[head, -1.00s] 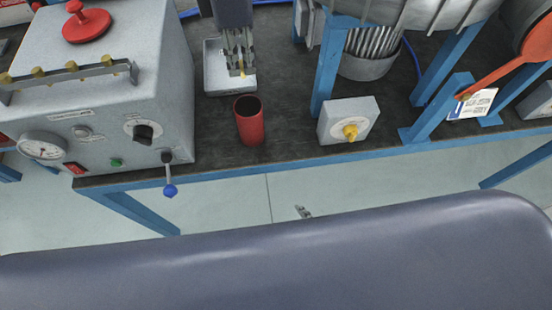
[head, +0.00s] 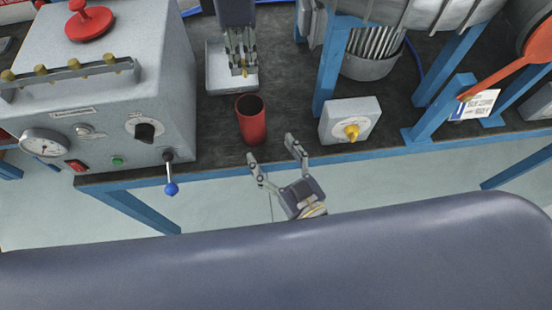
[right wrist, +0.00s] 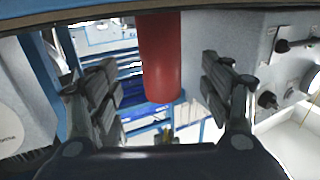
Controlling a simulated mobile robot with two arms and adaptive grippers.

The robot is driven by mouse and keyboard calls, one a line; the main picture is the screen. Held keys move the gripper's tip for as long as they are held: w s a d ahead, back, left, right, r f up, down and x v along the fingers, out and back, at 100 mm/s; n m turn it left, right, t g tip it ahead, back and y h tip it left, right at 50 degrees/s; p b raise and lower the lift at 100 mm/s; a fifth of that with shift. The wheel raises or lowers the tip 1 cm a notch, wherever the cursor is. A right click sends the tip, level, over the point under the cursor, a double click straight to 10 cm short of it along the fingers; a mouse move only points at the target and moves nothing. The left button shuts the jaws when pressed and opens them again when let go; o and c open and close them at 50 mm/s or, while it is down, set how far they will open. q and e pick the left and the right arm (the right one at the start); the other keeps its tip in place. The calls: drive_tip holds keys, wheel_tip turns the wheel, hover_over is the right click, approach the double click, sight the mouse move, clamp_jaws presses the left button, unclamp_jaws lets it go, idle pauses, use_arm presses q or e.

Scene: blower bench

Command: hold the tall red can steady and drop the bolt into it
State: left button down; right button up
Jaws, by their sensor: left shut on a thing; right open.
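The tall red can (head: 251,124) stands upright and open-topped near the bench's front edge. My right gripper (head: 272,150) is open, just in front of the can and a little to its right. In the right wrist view the can (right wrist: 160,50) shows between the two spread fingers, with a gap on each side. My left gripper (head: 241,66) is over the shallow grey tray (head: 214,78), behind the can. It is shut on a small brass-coloured piece, apparently the bolt (head: 244,71); the fingers hide most of it.
A grey machine box (head: 110,105) with a blue-knobbed lever (head: 170,187) stands left of the can. A small grey box with a yellow knob (head: 351,132) stands to the right, beside a blue frame post (head: 328,75). The bench between can and small box is clear.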

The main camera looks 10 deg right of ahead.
sight(258, 133)
drive_tip(key=x, duration=1)
drive_tip(key=shift+w, duration=0.1)
drive_tip(key=c, duration=1.2)
